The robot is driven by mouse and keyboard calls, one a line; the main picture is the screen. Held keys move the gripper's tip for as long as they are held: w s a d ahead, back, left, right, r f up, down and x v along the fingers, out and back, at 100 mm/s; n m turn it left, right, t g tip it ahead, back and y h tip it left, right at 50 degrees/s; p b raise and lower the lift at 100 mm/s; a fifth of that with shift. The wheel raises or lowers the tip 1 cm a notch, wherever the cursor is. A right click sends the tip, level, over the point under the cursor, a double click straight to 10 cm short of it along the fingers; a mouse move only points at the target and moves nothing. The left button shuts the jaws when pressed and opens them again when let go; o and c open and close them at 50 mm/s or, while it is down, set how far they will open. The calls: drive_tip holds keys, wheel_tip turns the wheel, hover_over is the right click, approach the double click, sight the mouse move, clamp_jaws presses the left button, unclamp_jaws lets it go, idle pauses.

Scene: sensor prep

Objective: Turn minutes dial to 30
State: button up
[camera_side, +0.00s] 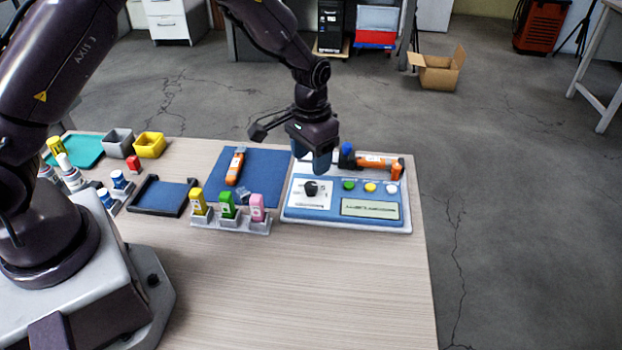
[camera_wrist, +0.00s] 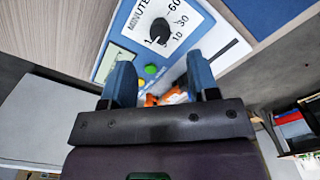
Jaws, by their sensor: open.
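The minutes dial is a black knob (camera_side: 311,188) on a white plate at the left of a blue-and-white control panel (camera_side: 290,212). In the wrist view the dial (camera_wrist: 160,31) sits beside the word MINUTES and the numbers 1, 5, 10, 30 and 60. I cannot tell surely which number its pointer faces. My gripper (camera_side: 320,165) hangs above the back left of the panel, behind the dial in the side view. Its two blue fingers (camera_wrist: 160,82) are apart in the wrist view, with the dial beyond their tips. The gripper is empty and does not touch the dial.
The panel has green (camera_side: 348,184), yellow (camera_side: 370,187) and white (camera_side: 392,188) buttons and a display (camera_side: 370,209). An orange-and-black tool (camera_side: 375,162) lies at its back. A blue mat (camera_side: 262,165) and a rack with coloured items (camera_side: 230,220) stand left. The front table is clear.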

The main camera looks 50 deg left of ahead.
sight(311, 184)
wheel_tip(311, 184, down, 6)
drive_tip(key=shift+f, duration=0.2)
drive_tip(key=shift+c, duration=0.3)
drive_tip(key=c, duration=0.9)
